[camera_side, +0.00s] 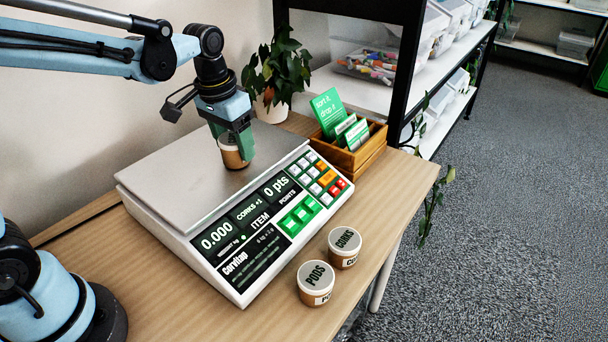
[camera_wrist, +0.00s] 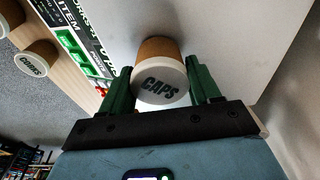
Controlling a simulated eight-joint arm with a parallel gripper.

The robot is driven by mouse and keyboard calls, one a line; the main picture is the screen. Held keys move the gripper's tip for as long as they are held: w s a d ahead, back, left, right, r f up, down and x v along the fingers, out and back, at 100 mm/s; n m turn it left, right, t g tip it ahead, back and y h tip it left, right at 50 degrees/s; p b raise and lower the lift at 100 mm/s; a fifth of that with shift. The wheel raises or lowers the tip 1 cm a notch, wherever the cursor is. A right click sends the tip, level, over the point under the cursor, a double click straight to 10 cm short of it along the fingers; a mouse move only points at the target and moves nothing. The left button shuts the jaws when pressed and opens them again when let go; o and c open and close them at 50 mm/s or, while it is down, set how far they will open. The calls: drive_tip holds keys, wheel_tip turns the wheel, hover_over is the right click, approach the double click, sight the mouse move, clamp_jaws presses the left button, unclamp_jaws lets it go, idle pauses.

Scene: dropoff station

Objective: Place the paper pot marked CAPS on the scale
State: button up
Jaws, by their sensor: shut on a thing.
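The paper pot marked CAPS (camera_wrist: 160,84) is brown with a white lid and sits between the green fingers of my gripper (camera_wrist: 160,92) in the wrist view. My gripper (camera_side: 234,148) is shut on this pot (camera_side: 233,158) in the side view, over the right part of the scale's metal plate. The scale (camera_side: 170,183) is white with a wide steel plate; its display reads 0.000, CORKS +1 and 0 pts. The pot's base is at or just above the plate; I cannot tell whether it touches.
Pots marked PODS (camera_side: 316,284) and CORKS (camera_side: 344,247) stand on the wooden table (camera_side: 400,188) in front of the scale. A wooden box (camera_side: 357,156) with green cards and a potted plant (camera_side: 278,72) stand behind it. A black-framed shelf (camera_side: 402,75) is beyond.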

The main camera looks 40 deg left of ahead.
sight(226, 142)
drive_tip(key=shift+f, duration=0.15)
drive_tip(key=o, duration=1.1)
drive_tip(key=shift+c, duration=0.2)
wheel_tip(226, 142, up, 12)
drive_tip(key=s, duration=0.2)
drive_tip(key=s+f+t, duration=0.2)
drive_tip(key=f, duration=0.1)
drive_tip(key=s+d+f+t, duration=0.1)
drive_tip(key=s+f, duration=0.2)
drive_tip(key=f, duration=0.1)
drive_tip(key=s+f+t, duration=0.2)
drive_tip(key=f, duration=0.1)
drive_tip(key=shift+s+d+f+t, duration=0.2)
drive_tip(key=shift+s+f+t, duration=0.1)
drive_tip(key=shift+f, duration=0.1)
